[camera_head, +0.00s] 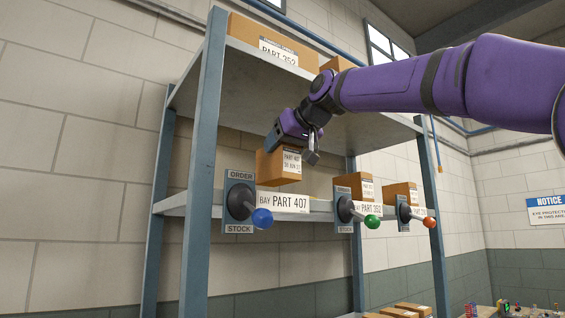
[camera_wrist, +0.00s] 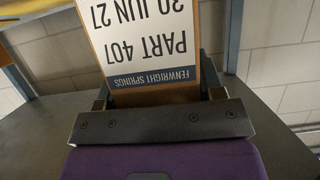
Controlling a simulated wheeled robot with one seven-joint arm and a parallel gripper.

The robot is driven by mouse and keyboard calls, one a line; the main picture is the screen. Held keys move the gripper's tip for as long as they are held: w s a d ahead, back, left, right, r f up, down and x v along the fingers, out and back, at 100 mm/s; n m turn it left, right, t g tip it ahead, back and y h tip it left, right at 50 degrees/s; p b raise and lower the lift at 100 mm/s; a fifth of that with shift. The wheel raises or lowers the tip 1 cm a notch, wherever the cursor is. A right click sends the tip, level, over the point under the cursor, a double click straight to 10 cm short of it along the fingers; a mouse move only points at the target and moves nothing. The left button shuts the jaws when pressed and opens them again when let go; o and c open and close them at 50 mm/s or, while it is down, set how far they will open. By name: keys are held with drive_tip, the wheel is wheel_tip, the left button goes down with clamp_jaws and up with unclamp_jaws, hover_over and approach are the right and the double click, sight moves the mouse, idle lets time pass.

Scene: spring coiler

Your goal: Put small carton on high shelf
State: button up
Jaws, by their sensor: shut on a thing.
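My gripper (camera_head: 292,145) is shut on a small brown carton (camera_head: 275,165). Its white label reads PART 407 in the wrist view (camera_wrist: 150,45), where the text is upside down and the carton sits between the jaws (camera_wrist: 165,100). In the head view the carton is at the middle shelf (camera_head: 320,209), above the PART 407 strip. I cannot tell if its base touches the shelf. The high shelf (camera_head: 270,85) is above my gripper. A larger carton (camera_head: 270,38) labelled PART 352 stands on it, with another carton (camera_head: 338,64) to its right.
Levers with blue (camera_head: 262,219), green (camera_head: 371,221) and orange (camera_head: 430,222) knobs stick out of the middle shelf's front. Two cartons (camera_head: 352,186) (camera_head: 400,193) stand further right on it. A blue-grey upright (camera_head: 203,160) is left of my gripper. More cartons (camera_head: 405,311) lie below.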

sight(283, 182)
drive_tip(key=shift+w+f, duration=0.1)
drive_tip(key=shift+w, duration=0.2)
drive_tip(key=shift+f, duration=1.6)
drive_tip(key=o, duration=1.4)
drive_tip(key=shift+f, duration=0.15)
drive_tip(key=v, duration=1.2)
